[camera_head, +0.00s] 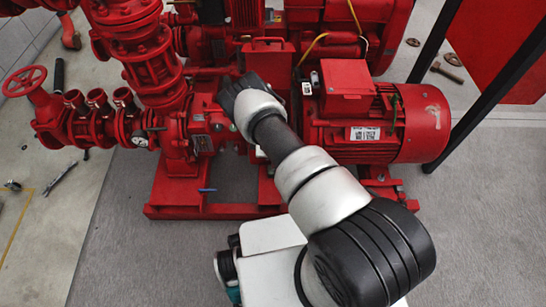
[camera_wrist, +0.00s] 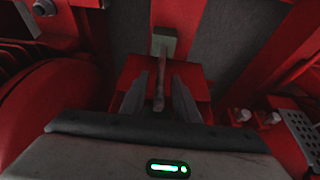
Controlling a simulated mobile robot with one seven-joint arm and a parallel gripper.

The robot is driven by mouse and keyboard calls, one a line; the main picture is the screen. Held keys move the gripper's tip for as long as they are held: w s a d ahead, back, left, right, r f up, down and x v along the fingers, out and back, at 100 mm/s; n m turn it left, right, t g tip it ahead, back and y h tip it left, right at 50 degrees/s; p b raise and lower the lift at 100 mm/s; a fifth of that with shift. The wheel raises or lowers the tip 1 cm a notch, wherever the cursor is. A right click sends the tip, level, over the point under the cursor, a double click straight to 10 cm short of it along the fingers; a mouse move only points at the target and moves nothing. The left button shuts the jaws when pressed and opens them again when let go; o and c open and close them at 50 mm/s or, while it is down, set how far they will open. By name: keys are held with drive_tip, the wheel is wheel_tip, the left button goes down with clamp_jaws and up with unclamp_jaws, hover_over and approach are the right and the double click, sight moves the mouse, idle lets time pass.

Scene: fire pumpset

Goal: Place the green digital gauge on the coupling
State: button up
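My gripper (camera_wrist: 157,84) points down between red machine parts in the wrist view, its two fingers apart. A thin grey-brown stem (camera_wrist: 161,75) with a dull grey-green block (camera_wrist: 164,42) at its far end lies between the fingers, with gaps on both sides. I cannot tell whether this is the digital gauge. A red housing (camera_wrist: 199,83) lies beyond the fingers. In the head view my forearm and wrist hide the gripper and most of the coupling area between the pump (camera_head: 176,135) and the motor (camera_head: 375,130).
Red pipework with a handwheel (camera_head: 25,81) stands on the left. Black posts (camera_head: 490,95) and a red panel rise at the right. The pump's red base frame (camera_head: 215,208) edges the grey floor, which is clear at lower right. Loose tools (camera_head: 60,178) lie at left.

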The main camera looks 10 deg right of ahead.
drive_tip(key=shift+r, duration=0.1)
drive_tip(key=s+r+m+p, duration=0.1)
drive_tip(key=s+r+p, duration=0.1)
drive_tip(key=r, duration=2.3)
drive_tip(key=s+r+p, duration=0.1)
drive_tip(key=r+p, duration=0.1)
drive_tip(key=r, duration=2.3)
drive_tip(key=s+r+n+t, duration=0.1)
drive_tip(key=s+r, duration=1.2)
drive_tip(key=r, duration=0.3)
drive_tip(key=s+r+n, duration=0.2)
drive_tip(key=s+r, duration=0.2)
drive_tip(key=s, duration=1)
drive_tip(key=shift+y, duration=0.4)
